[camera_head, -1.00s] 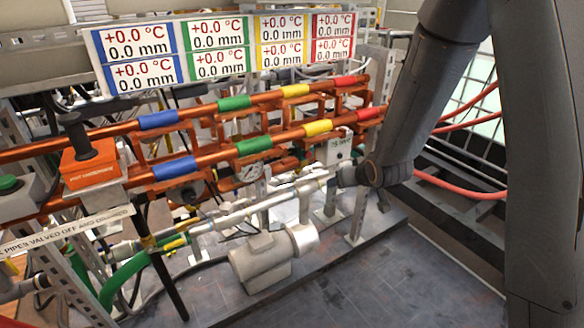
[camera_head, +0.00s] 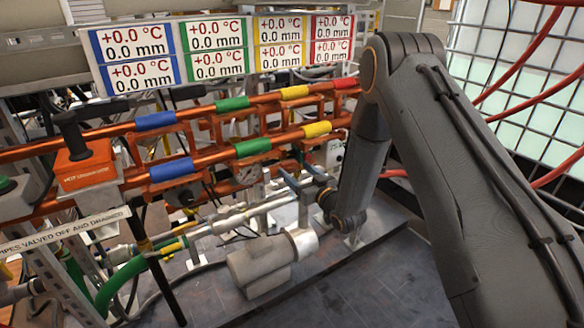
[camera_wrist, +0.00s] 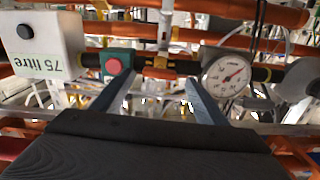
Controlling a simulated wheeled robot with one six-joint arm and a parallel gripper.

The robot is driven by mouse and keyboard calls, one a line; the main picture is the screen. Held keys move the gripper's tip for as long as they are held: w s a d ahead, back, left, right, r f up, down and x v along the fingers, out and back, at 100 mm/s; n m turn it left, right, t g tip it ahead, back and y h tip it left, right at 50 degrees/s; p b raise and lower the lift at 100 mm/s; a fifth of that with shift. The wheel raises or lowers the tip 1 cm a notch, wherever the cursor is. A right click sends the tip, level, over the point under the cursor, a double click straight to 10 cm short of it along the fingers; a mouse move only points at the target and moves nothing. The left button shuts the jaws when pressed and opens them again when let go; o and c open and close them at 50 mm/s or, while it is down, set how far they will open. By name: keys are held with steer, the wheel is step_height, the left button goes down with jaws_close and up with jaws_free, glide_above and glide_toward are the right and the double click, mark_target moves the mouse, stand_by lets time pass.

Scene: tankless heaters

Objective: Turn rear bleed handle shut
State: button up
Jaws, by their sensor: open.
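My gripper (camera_head: 303,174) is open, beside the lower orange pipe row in the head view. Its two grey-blue fingers stand apart in the wrist view (camera_wrist: 158,88), with nothing clearly held between them. Beyond the fingertips in the wrist view is a small yellow-orange fitting (camera_wrist: 160,73) on a dark horizontal pipe. I cannot tell for certain whether it is the rear bleed handle. A yellow handle-like piece (camera_head: 172,247) lies along the low front pipe in the head view, well left of my gripper.
A round gauge (camera_wrist: 226,75) is close right of the fingers. A red button on a green base (camera_wrist: 115,65) and a white "75 litre" box (camera_wrist: 42,45) are left. Orange pipes (camera_head: 215,160) cross behind. A grey motor (camera_head: 258,265) sits low; a white grid tank (camera_head: 535,70) stands right.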

mark_target(290, 166)
steer(key=shift+x, duration=1.6)
steer(key=c, duration=1.1)
steer(key=shift+o, duration=0.2)
